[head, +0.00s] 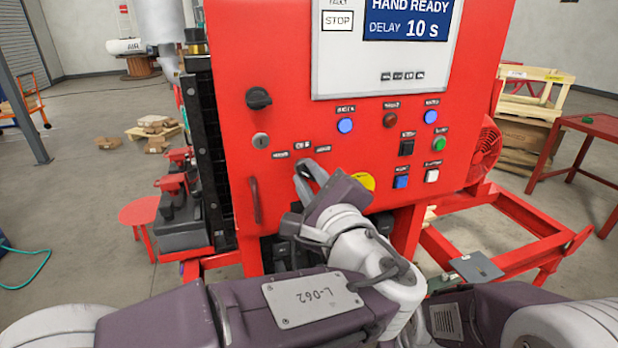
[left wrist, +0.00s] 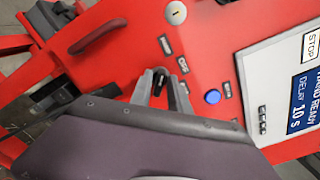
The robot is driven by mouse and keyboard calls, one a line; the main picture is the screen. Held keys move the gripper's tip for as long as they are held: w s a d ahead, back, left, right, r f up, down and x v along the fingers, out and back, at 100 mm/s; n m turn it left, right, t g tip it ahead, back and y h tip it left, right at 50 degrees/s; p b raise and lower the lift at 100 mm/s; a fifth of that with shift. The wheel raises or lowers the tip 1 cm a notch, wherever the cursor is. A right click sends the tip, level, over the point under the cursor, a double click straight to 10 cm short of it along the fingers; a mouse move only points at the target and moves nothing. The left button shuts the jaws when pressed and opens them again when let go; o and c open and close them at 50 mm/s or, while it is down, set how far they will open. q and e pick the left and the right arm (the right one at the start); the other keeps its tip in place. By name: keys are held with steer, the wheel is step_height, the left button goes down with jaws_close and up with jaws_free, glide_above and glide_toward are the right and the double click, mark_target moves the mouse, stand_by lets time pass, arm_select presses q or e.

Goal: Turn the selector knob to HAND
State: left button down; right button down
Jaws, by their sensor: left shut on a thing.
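The selector knob (left wrist: 160,78) is a small black knob on the red panel, seen between my left gripper's fingers in the left wrist view. My left gripper (head: 307,172) is shut on the knob, reaching the panel from below; it also shows in the left wrist view (left wrist: 162,88). Which label the knob points at is hard to tell. My right gripper is out of view.
The red panel (head: 225,110) carries a black rotary handle (head: 258,98), a key switch (head: 261,141), a yellow button (head: 362,181) and several other buttons. The display (head: 405,20) reads HAND READY, DELAY 10 s. A red frame (head: 500,262) extends right.

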arm_select(q)
steer(key=c, duration=1.5)
jaws_free()
steer(key=v, duration=0.9)
